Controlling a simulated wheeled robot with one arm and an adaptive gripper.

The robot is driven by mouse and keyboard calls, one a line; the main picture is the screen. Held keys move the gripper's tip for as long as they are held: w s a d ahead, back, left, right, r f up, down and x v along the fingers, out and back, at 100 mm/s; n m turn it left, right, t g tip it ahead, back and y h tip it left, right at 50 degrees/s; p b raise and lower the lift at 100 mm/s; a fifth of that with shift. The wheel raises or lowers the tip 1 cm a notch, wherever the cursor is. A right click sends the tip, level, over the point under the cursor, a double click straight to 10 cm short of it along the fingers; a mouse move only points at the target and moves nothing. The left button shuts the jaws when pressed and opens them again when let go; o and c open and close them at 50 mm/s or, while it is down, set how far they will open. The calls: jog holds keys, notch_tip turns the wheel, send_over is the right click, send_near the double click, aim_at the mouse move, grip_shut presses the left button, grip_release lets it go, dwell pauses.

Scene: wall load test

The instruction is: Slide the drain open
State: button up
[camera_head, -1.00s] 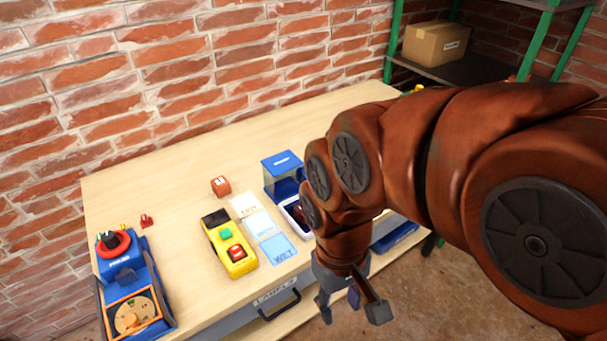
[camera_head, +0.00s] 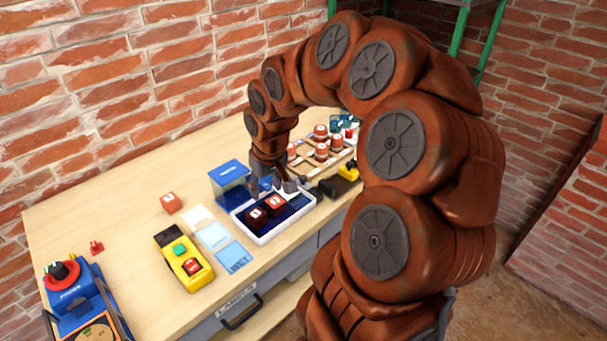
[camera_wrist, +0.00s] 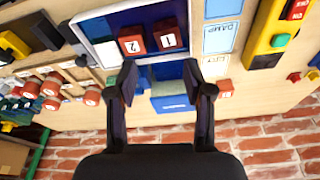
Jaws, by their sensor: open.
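A clear box with a blue lid (camera_head: 230,172) stands on the table, left of my gripper. A white-rimmed tray with a dark blue inside (camera_head: 295,222) lies in front of it and holds two red numbered cubes. I cannot tell which part is the drain. My gripper (camera_head: 280,185) is low by the tray's back edge, partly hidden by my arm. In the wrist view my gripper (camera_wrist: 160,75) is open and empty, its fingers apart. The blue-lidded box (camera_wrist: 172,103) shows between the fingers, with the numbered cubes (camera_wrist: 150,42) beyond; contact cannot be told.
A yellow box with green and red buttons (camera_head: 183,262) and label cards (camera_head: 214,236) lie left of the tray. A red cube (camera_head: 171,202) sits behind them. A rack of red-topped pieces (camera_head: 322,150) is on the right. The brick wall borders the table's back.

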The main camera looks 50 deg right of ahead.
jog(key=w+d+f+m, duration=0.1)
jog(key=w+d+f, duration=0.15)
jog(key=d, duration=0.65)
jog(key=m+t+h, duration=0.1)
jog(key=m, duration=0.1)
send_near(303, 177)
jog(key=shift+t, duration=0.3)
jog(key=shift+s+p+x, duration=0.15)
jog(key=shift+p+x, duration=0.55)
jog(key=shift+x, duration=1.4)
jog(key=shift+s+p+x, duration=0.15)
jog(key=shift+p+x, duration=0.5)
jog(key=shift+x, duration=1.4)
jog(key=shift+f, duration=0.1)
jog(key=shift+c, duration=0.4)
grip_shut()
